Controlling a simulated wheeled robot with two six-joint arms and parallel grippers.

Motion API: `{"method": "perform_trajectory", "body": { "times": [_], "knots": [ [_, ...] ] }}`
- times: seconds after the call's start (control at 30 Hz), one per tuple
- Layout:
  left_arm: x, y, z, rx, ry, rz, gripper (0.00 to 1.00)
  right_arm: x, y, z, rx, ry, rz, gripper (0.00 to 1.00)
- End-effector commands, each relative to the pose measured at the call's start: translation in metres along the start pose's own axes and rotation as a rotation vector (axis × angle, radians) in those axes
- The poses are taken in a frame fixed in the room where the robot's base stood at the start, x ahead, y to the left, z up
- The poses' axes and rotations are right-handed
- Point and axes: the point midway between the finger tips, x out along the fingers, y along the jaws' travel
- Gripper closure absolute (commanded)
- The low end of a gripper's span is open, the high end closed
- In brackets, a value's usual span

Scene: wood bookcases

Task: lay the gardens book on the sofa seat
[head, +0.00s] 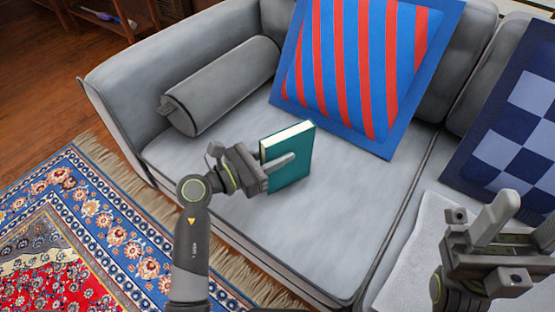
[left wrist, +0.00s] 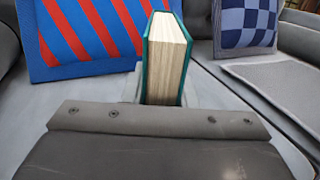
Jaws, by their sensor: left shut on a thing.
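A teal book (head: 291,163) with cream pages is held upright over the grey sofa seat (head: 330,228), in front of the striped pillow. My left gripper (head: 279,167) is shut on it, one finger lying across its cover. In the left wrist view the book (left wrist: 166,62) stands on edge, page edges facing the camera, its lower part hidden behind the gripper body. No title is readable. I cannot tell whether its bottom edge touches the seat. My right gripper (head: 520,225) is at the lower right, empty, its fingers apart.
A blue and red striped pillow (head: 355,65) leans on the backrest. A grey bolster (head: 222,86) lies along the left arm. A blue checkered pillow (head: 520,120) and a pale cloth (head: 420,250) are on the right. The seat's front middle is clear. A patterned rug (head: 105,235) lies on the floor.

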Motion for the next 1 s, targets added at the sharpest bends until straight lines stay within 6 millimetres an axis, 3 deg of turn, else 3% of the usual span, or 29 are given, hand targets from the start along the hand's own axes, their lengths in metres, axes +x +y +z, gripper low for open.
{"method": "perform_trajectory", "body": {
  "times": [0.37,0.4,0.57,0.9,1.0],
  "knots": [
    [0.000,0.000,-0.006,0.002,-0.004,0.000,1.00,-0.004,0.001,-0.001,0.004,0.008,0.011,0.49],
    [0.000,0.000,-0.007,0.001,-0.002,0.000,0.73,-0.004,0.001,-0.001,0.005,0.008,0.012,0.49],
    [0.000,0.000,-0.006,0.001,-0.001,0.000,0.53,-0.003,0.001,-0.001,0.005,0.009,0.012,0.49],
    [0.000,0.000,-0.003,0.001,-0.002,0.000,0.53,0.000,0.001,-0.001,0.004,0.008,0.011,0.49],
    [-0.011,0.001,-0.004,0.002,0.002,0.002,0.53,0.002,0.001,-0.001,0.000,0.005,0.007,0.49]
  ]
}}
